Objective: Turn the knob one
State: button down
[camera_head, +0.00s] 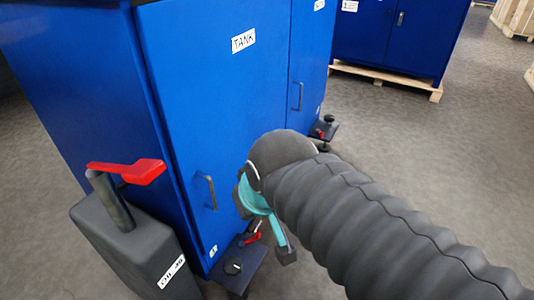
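A round black knob (233,267) sits on a small dark ledge at the foot of the blue cabinet labelled TANK (220,110). A small white label (213,251), too small to read surely, is on the cabinet just above it. A red lever (251,238) is beside the knob. A second black knob (328,118) sits on a similar ledge farther back. My gripper (285,254), teal with dark pads, hangs right of the nearer knob in the picture, apparently apart from it. My arm hides part of the gripper, so its opening is unclear.
A grey box (125,245) labelled OIL with a red-handled lever (135,172) stands at the left. The cabinet door has a handle (208,192). Another blue cabinet (395,40) stands on a pallet (388,79) behind. Grey floor (450,150) is open at the right.

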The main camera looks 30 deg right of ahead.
aim_at(233, 266)
jog(key=u, duration=0.05)
jog(key=k, duration=0.7)
jog(key=z, duration=0.95)
jog(key=i, duration=0.5)
jog(key=z, duration=0.5)
jog(key=k, duration=1.05)
jog(key=u, duration=0.35)
jog(key=i, duration=0.6)
jog(key=z, duration=0.1)
